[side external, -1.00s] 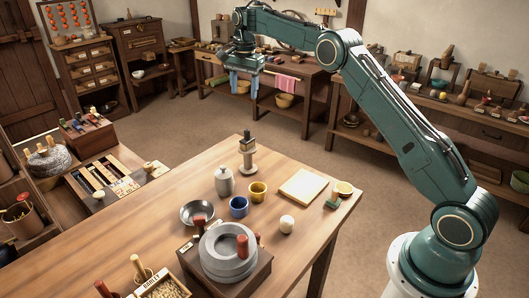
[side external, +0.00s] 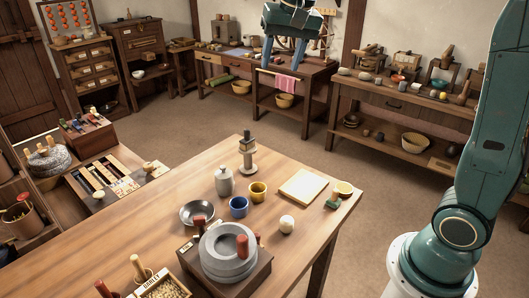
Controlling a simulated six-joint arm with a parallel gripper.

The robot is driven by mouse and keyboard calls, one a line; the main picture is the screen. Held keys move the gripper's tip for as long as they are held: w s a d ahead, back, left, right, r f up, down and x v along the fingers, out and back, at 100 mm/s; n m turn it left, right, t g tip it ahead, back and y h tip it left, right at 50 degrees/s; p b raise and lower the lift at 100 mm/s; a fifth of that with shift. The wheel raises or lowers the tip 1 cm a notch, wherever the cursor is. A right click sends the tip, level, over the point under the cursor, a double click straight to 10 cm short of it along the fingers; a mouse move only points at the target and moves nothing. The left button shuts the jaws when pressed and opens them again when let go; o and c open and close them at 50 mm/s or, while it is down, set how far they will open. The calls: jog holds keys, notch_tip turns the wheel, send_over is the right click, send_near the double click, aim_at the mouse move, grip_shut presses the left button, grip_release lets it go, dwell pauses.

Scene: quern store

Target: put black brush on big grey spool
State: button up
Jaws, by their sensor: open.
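A grey spool-like piece (side external: 248,168) with a wide round foot and a narrow stem stands upright at the back of the wooden table. A small dark block-shaped piece (side external: 247,135), which looks like the black brush, sits on top of it; the exact contact is too small to make out. My gripper (side external: 286,62) is at the top of the view, pointing down, high and well apart from both. Its two blue fingers are spread, with nothing seen between them.
Bare wood lies left of the spool.

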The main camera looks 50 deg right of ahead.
jog(key=s+a+f+n+t, duration=0.1)
jog(key=s+a+f+n, duration=0.1)
jog(key=s, duration=1)
jog(key=s+a+f+n+t, duration=0.1)
jog(key=s+f+n, duration=0.4)
jog(key=s, duration=0.7)
jog(key=shift+a+f, duration=0.65)
jog(key=shift+f, duration=0.2)
